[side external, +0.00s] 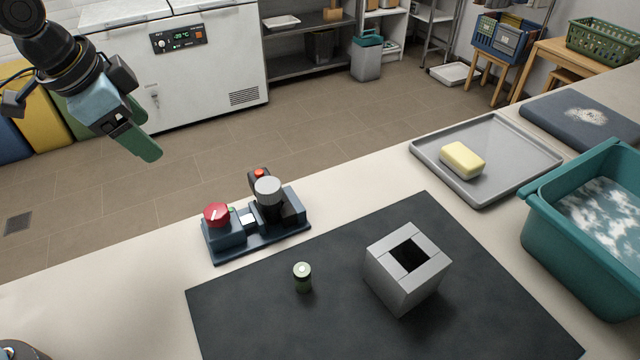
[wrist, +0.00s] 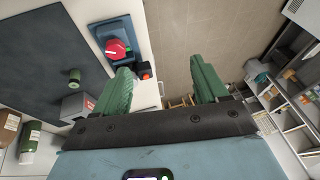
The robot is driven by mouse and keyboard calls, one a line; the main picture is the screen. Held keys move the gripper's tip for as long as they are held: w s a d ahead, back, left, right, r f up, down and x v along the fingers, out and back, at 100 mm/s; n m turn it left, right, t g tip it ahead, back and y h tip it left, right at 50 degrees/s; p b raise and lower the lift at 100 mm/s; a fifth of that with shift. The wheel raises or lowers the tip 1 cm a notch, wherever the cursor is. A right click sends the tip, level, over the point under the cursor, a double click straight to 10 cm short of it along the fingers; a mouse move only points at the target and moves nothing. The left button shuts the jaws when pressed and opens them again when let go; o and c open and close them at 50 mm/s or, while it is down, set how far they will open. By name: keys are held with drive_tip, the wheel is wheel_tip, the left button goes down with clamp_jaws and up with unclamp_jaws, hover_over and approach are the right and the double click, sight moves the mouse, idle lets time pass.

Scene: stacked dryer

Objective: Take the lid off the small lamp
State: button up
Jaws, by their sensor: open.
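A small dark green cylinder (side external: 302,279) with a pale round top (side external: 302,269) stands upright on the black mat, and it appears to be the small lamp with its lid on. It also shows in the wrist view (wrist: 74,75), left of my fingers. My gripper (side external: 145,150) is high at the upper left in the side view, well away from the lamp and beyond the counter's far edge. In the wrist view the two green fingers of my gripper (wrist: 160,70) are spread apart with nothing between them.
A grey box (side external: 408,268) with a square opening stands right of the lamp. A device with a red knob (side external: 217,214) sits behind it. A grey tray (side external: 520,150) holds a yellow block (side external: 462,160). A teal basin (side external: 545,225) is at right. The mat (side external: 250,320) is otherwise clear.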

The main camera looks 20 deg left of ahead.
drive_tip(key=w+d+r+m+g, duration=0.1)
drive_tip(key=w+d+m+g, duration=0.1)
drive_tip(key=w+d+m, duration=0.35)
drive_tip(key=m+g, duration=0.2)
drive_tip(key=m, duration=0.7)
hover_over(270, 186)
drive_tip(key=f, duration=0.1)
drive_tip(key=shift+n+y, duration=0.25)
drive_tip(key=shift+y, duration=0.15)
wheel_tip(270, 186, down, 12)
drive_tip(key=shift+f, duration=0.1)
drive_tip(key=c, duration=1.1)
